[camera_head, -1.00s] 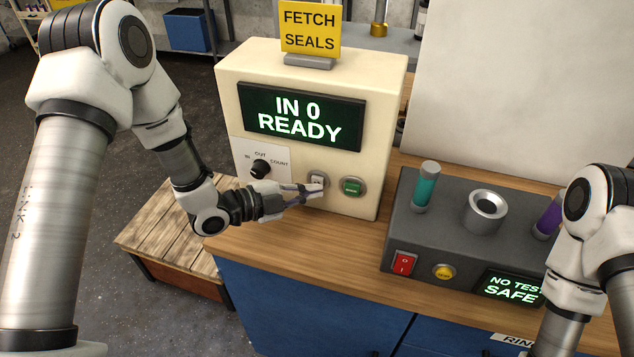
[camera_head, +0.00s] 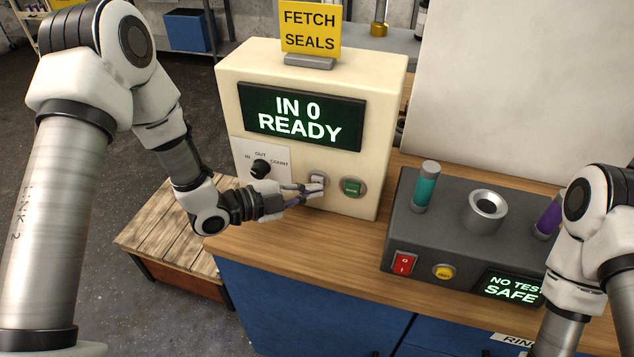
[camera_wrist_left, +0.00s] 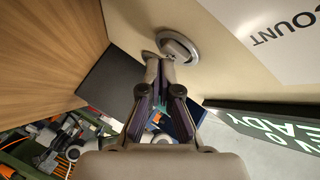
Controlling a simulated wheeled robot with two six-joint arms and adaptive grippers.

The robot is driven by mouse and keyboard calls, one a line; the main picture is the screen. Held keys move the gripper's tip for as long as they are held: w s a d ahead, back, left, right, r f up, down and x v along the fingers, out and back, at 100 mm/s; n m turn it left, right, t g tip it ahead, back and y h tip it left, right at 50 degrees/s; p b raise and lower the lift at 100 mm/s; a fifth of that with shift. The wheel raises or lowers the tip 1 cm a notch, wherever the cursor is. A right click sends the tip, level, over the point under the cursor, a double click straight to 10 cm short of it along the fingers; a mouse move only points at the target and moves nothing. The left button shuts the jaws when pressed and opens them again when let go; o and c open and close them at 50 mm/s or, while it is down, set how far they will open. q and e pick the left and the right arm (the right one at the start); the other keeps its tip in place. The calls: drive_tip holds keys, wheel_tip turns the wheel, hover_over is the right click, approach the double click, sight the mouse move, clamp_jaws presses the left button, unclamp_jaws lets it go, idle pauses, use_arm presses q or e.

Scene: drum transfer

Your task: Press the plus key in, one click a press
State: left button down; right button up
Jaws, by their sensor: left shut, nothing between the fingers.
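The plus key (camera_head: 318,179) is a small pale key in a round grey bezel, low on the front of the cream machine (camera_head: 398,80). Its marking is too small to read. My left gripper (camera_head: 318,190) is shut and empty, with its tips at the lower edge of the key. In the left wrist view the shut fingertips (camera_wrist_left: 160,62) lie close beside the key (camera_wrist_left: 180,46); I cannot tell whether they touch it. The machine's screen (camera_head: 303,117) reads "IN 0 READY". My right gripper is out of view.
A green button (camera_head: 352,187) sits just right of the key. A black selector knob (camera_head: 260,169) marked IN, OUT, COUNT is to the left. A dark tester box (camera_head: 450,235) with vials stands on the wooden bench at right. A yellow "FETCH SEALS" sign (camera_head: 310,28) tops the machine.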

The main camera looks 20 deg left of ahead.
use_arm(q)
drive_tip(key=shift+w, duration=0.35)
drive_tip(key=shift+s, duration=0.35)
drive_tip(key=s+b, duration=0.1)
drive_tip(key=s, duration=0.5)
idle(0.4)
drive_tip(key=shift+a, duration=0.1)
idle(1.6)
